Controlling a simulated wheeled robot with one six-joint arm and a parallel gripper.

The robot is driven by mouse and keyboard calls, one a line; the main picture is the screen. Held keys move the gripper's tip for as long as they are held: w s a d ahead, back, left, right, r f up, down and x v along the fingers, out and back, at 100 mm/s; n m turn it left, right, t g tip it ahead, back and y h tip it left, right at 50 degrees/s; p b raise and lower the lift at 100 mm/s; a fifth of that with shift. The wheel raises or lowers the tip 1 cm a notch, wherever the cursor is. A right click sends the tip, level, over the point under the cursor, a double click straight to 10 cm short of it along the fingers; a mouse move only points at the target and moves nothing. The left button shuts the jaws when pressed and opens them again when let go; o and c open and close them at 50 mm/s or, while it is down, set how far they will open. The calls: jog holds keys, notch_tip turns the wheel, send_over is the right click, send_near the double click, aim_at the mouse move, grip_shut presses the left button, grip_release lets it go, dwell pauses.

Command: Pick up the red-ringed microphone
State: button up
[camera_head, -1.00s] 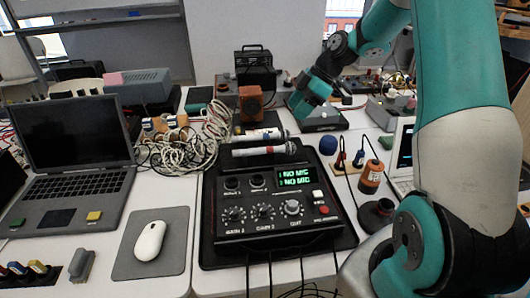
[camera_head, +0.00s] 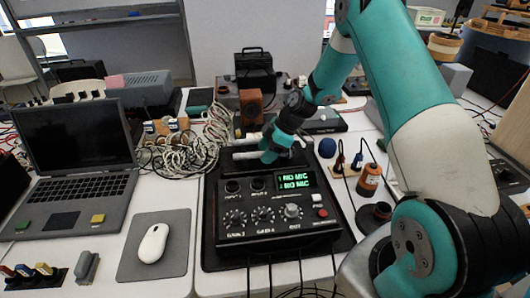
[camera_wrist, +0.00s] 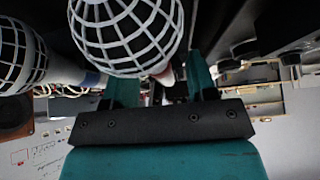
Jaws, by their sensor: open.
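Two white microphones lie side by side behind the black control box, one farther back (camera_head: 251,137) and one nearer (camera_head: 243,155), both partly hidden by my gripper (camera_head: 277,156). In the wrist view, one mesh microphone head (camera_wrist: 127,30) fills the top middle, with a reddish patch near its lower right edge. The other mesh head (camera_wrist: 18,55) is at the left edge. My gripper (camera_wrist: 162,88) is open, its teal fingers below and partly behind the middle head. I cannot tell for sure which microphone has the red ring, or whether the fingers touch one.
The control box (camera_head: 265,215) shows "NO MIC" twice on its green display. Tangled white cables (camera_head: 185,150) lie to the left, and an orange speaker box (camera_head: 251,105) stands behind.

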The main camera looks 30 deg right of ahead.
jog(key=shift+f, duration=0.15)
jog(key=shift+c, duration=0.2)
grip_shut()
